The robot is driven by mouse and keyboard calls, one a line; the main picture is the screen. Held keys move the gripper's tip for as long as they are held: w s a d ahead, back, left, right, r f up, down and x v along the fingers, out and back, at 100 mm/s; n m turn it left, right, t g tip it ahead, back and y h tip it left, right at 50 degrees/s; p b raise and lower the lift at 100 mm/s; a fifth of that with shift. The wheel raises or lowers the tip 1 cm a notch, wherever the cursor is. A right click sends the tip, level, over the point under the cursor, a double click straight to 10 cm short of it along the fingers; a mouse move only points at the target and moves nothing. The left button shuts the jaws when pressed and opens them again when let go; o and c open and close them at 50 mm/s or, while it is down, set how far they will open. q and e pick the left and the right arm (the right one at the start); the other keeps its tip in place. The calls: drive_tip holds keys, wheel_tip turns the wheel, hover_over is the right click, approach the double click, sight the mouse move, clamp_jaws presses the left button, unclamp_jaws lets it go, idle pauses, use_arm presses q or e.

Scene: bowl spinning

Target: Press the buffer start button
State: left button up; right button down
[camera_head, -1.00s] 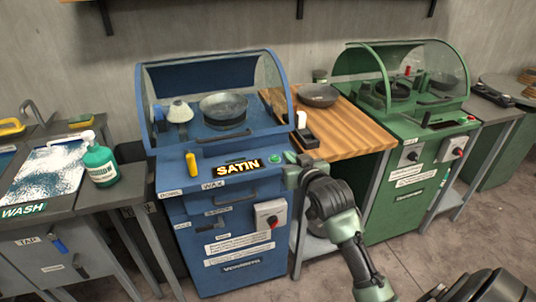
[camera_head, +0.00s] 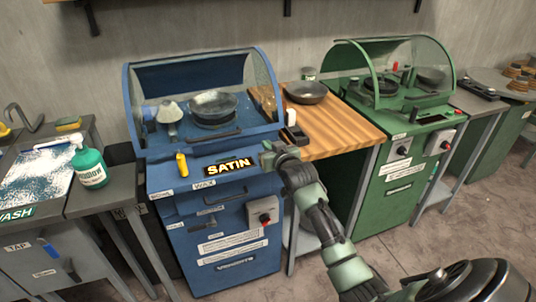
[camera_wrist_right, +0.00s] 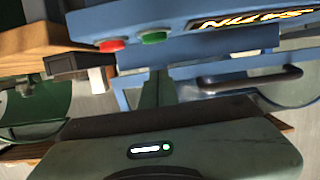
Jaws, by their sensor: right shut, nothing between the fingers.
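The blue buffing machine (camera_head: 232,200) stands left of centre, with a SATIN sign (camera_head: 229,166) on its front ledge. My right gripper (camera_head: 267,157) is at the right end of that ledge, shut and empty, and hides the buttons in the head view. In the right wrist view, a green button (camera_wrist_right: 153,38) sits beside a red button (camera_wrist_right: 111,45) on the blue panel edge. There my right gripper's fingers (camera_wrist_right: 157,85) point up toward the green button, with the tips close to it. I cannot tell if they touch. My left gripper is not in view.
A metal bowl (camera_head: 214,106) sits inside the blue machine's clear hood. A wooden bench (camera_head: 340,128) with a dark bowl (camera_head: 306,92) stands right of it, then a green machine (camera_head: 392,185). A wash station (camera_head: 80,207) with a green bottle (camera_head: 89,167) is at left.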

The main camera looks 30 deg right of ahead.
drive_tip(key=shift+s+f, duration=0.15)
drive_tip(key=shift+f, duration=1.45)
